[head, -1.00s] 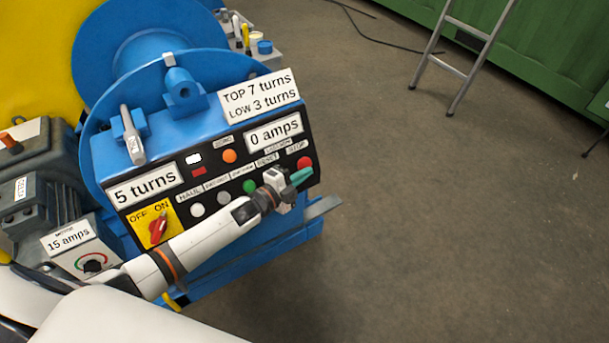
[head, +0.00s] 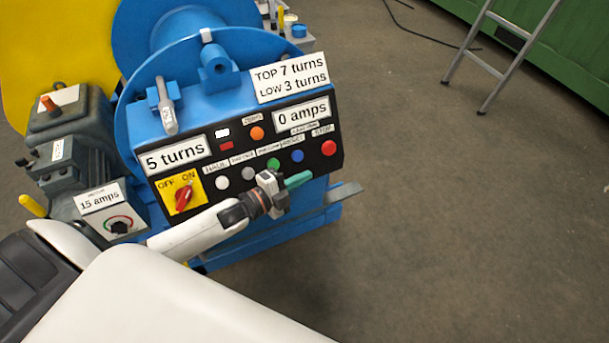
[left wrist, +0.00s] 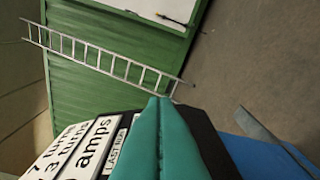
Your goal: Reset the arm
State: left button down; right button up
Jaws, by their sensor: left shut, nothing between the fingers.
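The black control panel (head: 238,180) on the blue winch machine carries a row of round buttons. These are white (head: 221,182), grey (head: 248,173), green (head: 273,164), blue (head: 297,156) and red (head: 328,148). Small labels sit above them, partly too small to read. An orange lamp (head: 257,133) is above, and a red rotary switch (head: 183,198) sits on a yellow OFF/ON plate. My left gripper (head: 307,178) has its green fingers shut and empty, just below the blue button in the head view. The fingers (left wrist: 158,104) fill the lower middle of the left wrist view.
Signs read "5 turns" (head: 175,157), "0 amps" (head: 302,113) and "TOP 7 turns LOW 3 turns". A grey lever (head: 168,115) and blue drum (head: 180,30) stand above. A motor box (head: 112,215) reads "15 amps". A ladder (head: 510,55) leans at right; the floor between is clear.

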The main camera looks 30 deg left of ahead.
dwell(0.3)
pick_arm(q)
jog(key=s+a+f+n+g+y+p, duration=0.25)
jog(key=s+f+n, duration=0.35)
jog(key=f, duration=0.7)
jog(key=s+a+f+n+g+y+p, duration=0.1)
jog(key=s+a+f+n+g+y, duration=0.3)
jog(key=s+f, duration=0.7)
jog(key=s+d+f+n+g, duration=0.2)
jog(key=s+f, duration=0.2)
jog(key=s, duration=0.4)
jog(key=s+d+f+n+g+p, duration=0.1)
jog(key=s+d+f+n+g, duration=0.1)
jog(key=s, duration=0.6)
jog(key=s+d+f+n+g+y+p, duration=0.1)
jog(key=s+d+f+n+g, duration=0.2)
jog(key=s+f, duration=0.4)
jog(key=shift+s+g, duration=0.45)
jog(key=shift+s, duration=0.5)
jog(key=shift+s, duration=0.1)
